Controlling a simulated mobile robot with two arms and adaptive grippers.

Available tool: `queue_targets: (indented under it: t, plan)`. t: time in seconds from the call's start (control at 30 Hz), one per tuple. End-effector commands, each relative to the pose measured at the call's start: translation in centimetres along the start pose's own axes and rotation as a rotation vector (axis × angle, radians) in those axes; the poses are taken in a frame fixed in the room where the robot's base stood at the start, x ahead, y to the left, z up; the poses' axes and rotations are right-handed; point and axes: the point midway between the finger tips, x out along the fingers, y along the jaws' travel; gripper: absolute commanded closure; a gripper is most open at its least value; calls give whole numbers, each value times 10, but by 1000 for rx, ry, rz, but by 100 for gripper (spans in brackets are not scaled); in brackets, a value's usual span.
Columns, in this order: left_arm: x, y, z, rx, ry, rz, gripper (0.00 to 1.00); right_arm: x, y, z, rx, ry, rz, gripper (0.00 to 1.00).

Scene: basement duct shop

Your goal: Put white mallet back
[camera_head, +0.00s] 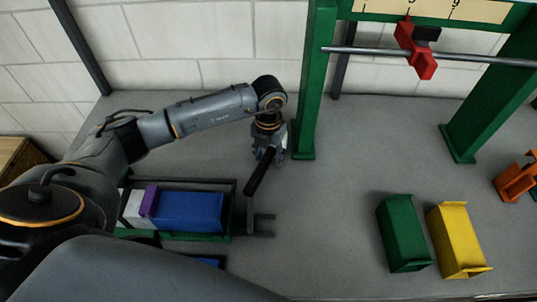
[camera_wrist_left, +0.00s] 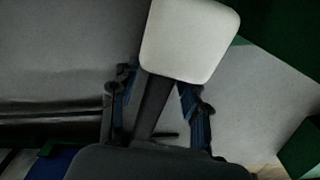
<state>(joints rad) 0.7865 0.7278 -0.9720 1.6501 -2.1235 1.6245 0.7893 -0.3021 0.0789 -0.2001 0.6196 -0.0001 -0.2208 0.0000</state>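The white mallet shows in the left wrist view, with its pale block head (camera_wrist_left: 190,38) at the top and its dark handle (camera_wrist_left: 153,108) running down between my fingers. In the head view the black handle (camera_head: 261,174) slants down and left from my left gripper (camera_head: 268,152), and the head is mostly hidden behind the gripper. My left gripper (camera_wrist_left: 160,95) appears shut on the handle just below the head, though the contact is dark. My right gripper is not in view.
A green frame (camera_head: 316,80) with a rail and red clamp (camera_head: 416,48) stands close right of the gripper. A dark rack (camera_head: 231,229) holds a blue box (camera_head: 190,211) at left. Green (camera_head: 403,233) and yellow (camera_head: 457,240) bins stand at right. The middle tabletop is clear.

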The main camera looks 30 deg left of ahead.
Motion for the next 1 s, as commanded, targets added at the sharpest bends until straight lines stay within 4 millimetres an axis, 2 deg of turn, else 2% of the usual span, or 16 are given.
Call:
queue_targets:
  t: [0.23, 0.33, 0.7, 0.83, 1.0]
  plan:
    - [-4, 0, 0, 0, 0, 0, 54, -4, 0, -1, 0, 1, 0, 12]
    - [-12, 0, 1, 0, -4, -1, 54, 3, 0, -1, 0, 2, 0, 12]
    - [-88, 0, 2, 0, -6, 0, 54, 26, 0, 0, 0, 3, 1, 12]
    - [-108, 0, 1, 1, -3, -1, 54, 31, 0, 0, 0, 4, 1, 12]
    - [-121, 0, 0, 0, -1, 0, 54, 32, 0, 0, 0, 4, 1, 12]
